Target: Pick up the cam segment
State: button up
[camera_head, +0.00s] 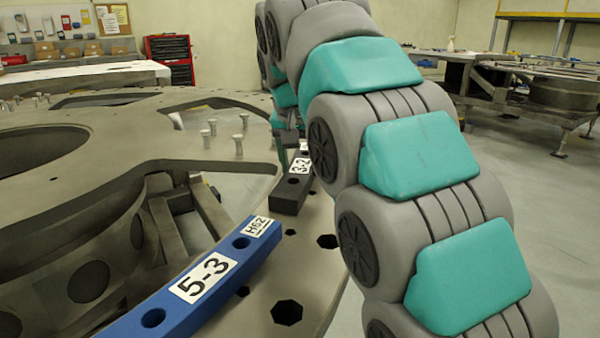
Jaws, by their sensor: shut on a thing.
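A dark grey cam segment (289,197) with a white "3-2" label lies along the rim of the large turret plate (95,125). My grey and teal arm hides most of the gripper and the segment's far end. I cannot tell whether the dark segment is raised off the plate.
Several bolts (238,140) stand upright on the plate beyond the segments. The rim has open holes (287,312), and large cut-outs show the frame below. A red tool chest (171,58) and a workbench are at the back left. Another metal structure (540,85) stands at the right across clear floor.

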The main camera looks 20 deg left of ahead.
grip_shut()
jog(key=shift+r, duration=0.1)
dwell(0.3)
